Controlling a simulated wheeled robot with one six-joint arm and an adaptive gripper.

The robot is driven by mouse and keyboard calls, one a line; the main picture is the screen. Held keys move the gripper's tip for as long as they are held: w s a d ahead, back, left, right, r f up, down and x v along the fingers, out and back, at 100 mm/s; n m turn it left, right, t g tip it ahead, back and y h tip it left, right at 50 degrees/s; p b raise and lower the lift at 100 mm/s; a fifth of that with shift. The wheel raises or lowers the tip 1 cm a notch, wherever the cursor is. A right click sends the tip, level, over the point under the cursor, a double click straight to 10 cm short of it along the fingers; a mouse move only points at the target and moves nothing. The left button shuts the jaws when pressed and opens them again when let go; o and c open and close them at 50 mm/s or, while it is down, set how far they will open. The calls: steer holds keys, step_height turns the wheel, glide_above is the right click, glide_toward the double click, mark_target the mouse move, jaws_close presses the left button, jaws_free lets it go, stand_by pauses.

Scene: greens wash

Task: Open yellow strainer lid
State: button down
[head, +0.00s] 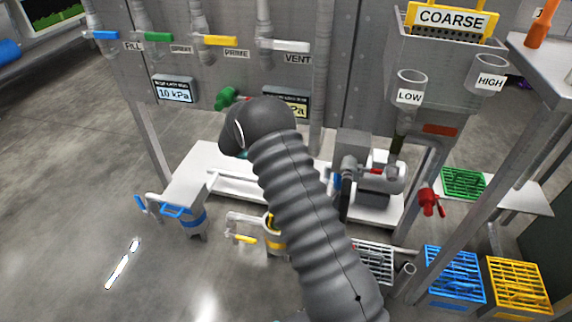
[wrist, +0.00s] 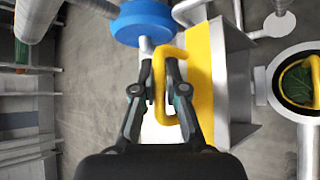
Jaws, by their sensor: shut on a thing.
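My gripper (wrist: 166,72) is shut on the yellow C-shaped handle (wrist: 163,122) in the wrist view, with a finger on either side of its bar. The handle stands beside a flat yellow panel (wrist: 199,62) on a grey box-like body; I cannot tell how it joins the lid. In the head view the yellow-banded strainer (head: 276,240) is mostly hidden behind my arm, and my gripper is hidden too. I cannot make out the lid's position there.
A round grey-rimmed opening (wrist: 270,82) with green matter and yellow inside lies at the right of the wrist view. A blue round part (wrist: 143,22) is close ahead of the fingers. The blue strainer (head: 193,219) stands left in the head view. Blue (head: 455,275) and yellow (head: 517,285) baskets stand right.

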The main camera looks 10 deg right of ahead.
steer(key=shift+d, duration=0.25)
steer(key=c, duration=1.2)
jaws_free()
steer(key=v, duration=1.2)
